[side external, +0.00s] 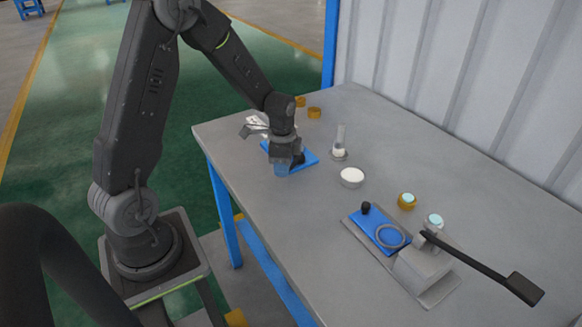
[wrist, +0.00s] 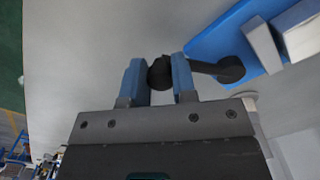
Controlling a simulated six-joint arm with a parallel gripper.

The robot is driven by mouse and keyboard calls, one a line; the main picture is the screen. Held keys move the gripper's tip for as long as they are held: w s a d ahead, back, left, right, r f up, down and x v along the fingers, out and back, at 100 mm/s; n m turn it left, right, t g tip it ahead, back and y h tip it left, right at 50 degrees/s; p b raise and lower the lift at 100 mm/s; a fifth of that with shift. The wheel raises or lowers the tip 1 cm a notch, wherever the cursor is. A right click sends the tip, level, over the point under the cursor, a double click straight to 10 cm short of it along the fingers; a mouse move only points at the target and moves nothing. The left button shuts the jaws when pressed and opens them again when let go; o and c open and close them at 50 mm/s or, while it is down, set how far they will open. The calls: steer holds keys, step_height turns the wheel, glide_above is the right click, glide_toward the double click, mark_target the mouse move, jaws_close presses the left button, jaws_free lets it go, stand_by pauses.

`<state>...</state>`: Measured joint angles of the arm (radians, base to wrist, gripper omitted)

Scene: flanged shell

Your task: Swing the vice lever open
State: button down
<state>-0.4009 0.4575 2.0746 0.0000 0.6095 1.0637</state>
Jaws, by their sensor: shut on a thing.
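The vice (side external: 312,154) has a blue base and stands near the table's left edge in the side view, partly hidden by my gripper. In the wrist view its blue base (wrist: 205,45) and pale grey jaw blocks (wrist: 263,43) are at the upper right. The black vice lever (wrist: 204,67) runs left from a round pivot on the base to a round knob. My gripper (side external: 283,170), with blue fingers, is low over the near side of the vice. In the wrist view my gripper (wrist: 160,76) is shut on the lever's knob, one finger on each side.
On the grey table (side external: 250,205), a clear cylinder (side external: 340,143) and a white-topped round part (side external: 352,177) stand right of the vice. Orange rings (side external: 313,113) lie behind. A press (side external: 422,265) with a long black handle (side external: 480,268) stands at the front right. A ribbed wall (side external: 460,70) backs the table.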

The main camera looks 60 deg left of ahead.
steer(key=a+m, duration=0.2)
steer(key=m, duration=0.1)
steer(key=shift+s+a, duration=0.25)
steer(key=shift+s, duration=0.15)
steer(key=shift+a+m, duration=0.95)
steer(key=shift+m, duration=0.55)
steer(key=shift+a, duration=0.1)
steer(key=c, duration=0.9)
jaws_free()
step_height(320, 180, up, 14)
steer(key=shift+s+f, duration=0.1)
